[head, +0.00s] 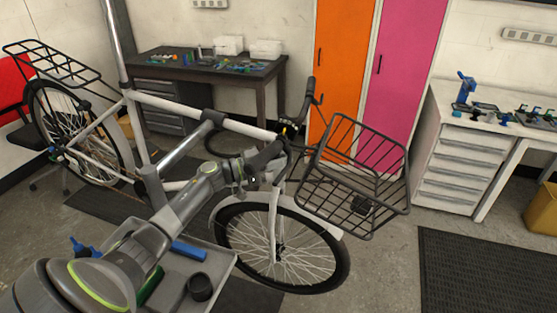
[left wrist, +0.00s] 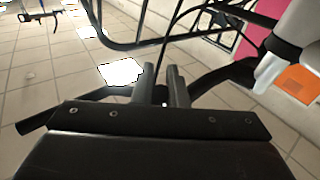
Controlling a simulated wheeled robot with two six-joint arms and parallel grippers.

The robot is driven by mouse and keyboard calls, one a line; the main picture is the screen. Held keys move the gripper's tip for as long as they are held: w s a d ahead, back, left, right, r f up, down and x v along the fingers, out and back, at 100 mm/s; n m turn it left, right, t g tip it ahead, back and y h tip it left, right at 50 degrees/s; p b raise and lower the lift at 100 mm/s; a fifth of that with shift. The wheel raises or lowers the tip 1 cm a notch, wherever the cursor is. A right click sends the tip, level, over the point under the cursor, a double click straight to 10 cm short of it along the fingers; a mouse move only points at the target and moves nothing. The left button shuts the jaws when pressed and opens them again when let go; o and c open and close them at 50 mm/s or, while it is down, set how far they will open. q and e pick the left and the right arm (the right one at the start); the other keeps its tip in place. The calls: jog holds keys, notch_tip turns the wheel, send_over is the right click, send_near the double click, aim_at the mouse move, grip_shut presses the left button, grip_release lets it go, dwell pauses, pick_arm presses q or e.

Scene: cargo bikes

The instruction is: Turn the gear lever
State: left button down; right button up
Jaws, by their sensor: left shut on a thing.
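The white cargo bike (head: 245,127) stands upright with its black handlebar (head: 294,115) in the middle of the head view. My left arm reaches in from the lower left, and my left gripper (head: 250,170) is at the handlebar's near end. In the left wrist view my left gripper's two grey fingers (left wrist: 161,86) are close together, shut on the small gear lever, which they mostly hide. The dark handlebar (left wrist: 235,75) runs behind the fingertips. The lever's angle cannot be made out. My right gripper is not in view.
A black wire basket (head: 355,180) is at the bike's front, right of the handlebar. A grey tray (head: 222,262) with tools is below my left arm. A dark workbench (head: 262,70) and a white bench (head: 440,90) stand along the walls. A dark floor mat (head: 470,270) lies at right.

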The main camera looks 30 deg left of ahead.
pick_arm(q)
jog(key=shift+w+d+n+t+h, duration=0.15)
jog(key=shift+d+n+t+h, duration=0.15)
jog(key=shift+d+n+t, duration=0.25)
jog(key=shift+a, duration=0.1)
jog(key=c, duration=1.5)
grip_release()
jog(key=shift+o, duration=0.2)
jog(key=v, duration=1.2)
jog(key=shift+b, duration=0.35)
